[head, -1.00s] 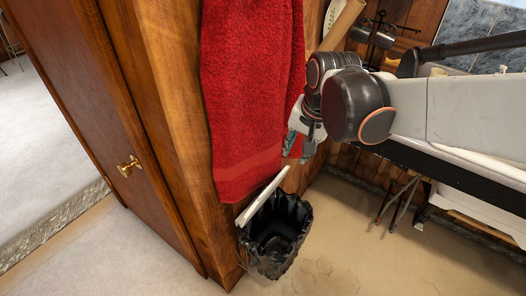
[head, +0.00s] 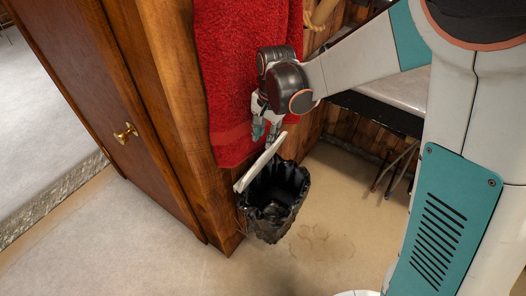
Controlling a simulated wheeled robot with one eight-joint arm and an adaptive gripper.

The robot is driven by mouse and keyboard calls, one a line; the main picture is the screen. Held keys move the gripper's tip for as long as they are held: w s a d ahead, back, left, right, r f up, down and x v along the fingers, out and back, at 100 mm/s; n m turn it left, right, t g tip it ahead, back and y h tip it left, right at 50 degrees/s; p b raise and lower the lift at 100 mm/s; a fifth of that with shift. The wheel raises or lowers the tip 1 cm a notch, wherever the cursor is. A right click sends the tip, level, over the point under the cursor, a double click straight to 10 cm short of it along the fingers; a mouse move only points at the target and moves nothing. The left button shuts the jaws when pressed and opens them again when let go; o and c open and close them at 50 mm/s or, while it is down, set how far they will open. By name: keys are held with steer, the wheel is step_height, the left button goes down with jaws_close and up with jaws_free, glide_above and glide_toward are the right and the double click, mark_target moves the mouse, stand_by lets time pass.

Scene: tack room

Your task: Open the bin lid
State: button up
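The bin (head: 276,232) has a dark liner and stands on the floor by the wooden cabinet's side. Its white lid (head: 260,162) stands raised and tilted, leaning on the side near the red towel, and the bin's mouth is uncovered. My gripper (head: 265,136) points down just above the upper end of the lid, in front of the towel. Its fingertips are small and partly hidden by the wrist. I cannot tell whether they touch the lid or how far apart they are.
A red towel (head: 248,70) hangs behind my gripper. A wooden cabinet (head: 80,80) with a brass knob (head: 125,132) stands to the left. A white-topped table (head: 390,90) is to the right. The floor (head: 310,250) in front of the bin is clear.

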mark_target(263, 155)
steer(key=f, duration=0.2)
steer(key=f+b, duration=0.1)
steer(key=f, duration=0.2)
steer(key=f+b, duration=0.1)
steer(key=f, duration=0.2)
steer(key=shift+w+a, duration=0.2)
steer(key=shift+a, duration=0.1)
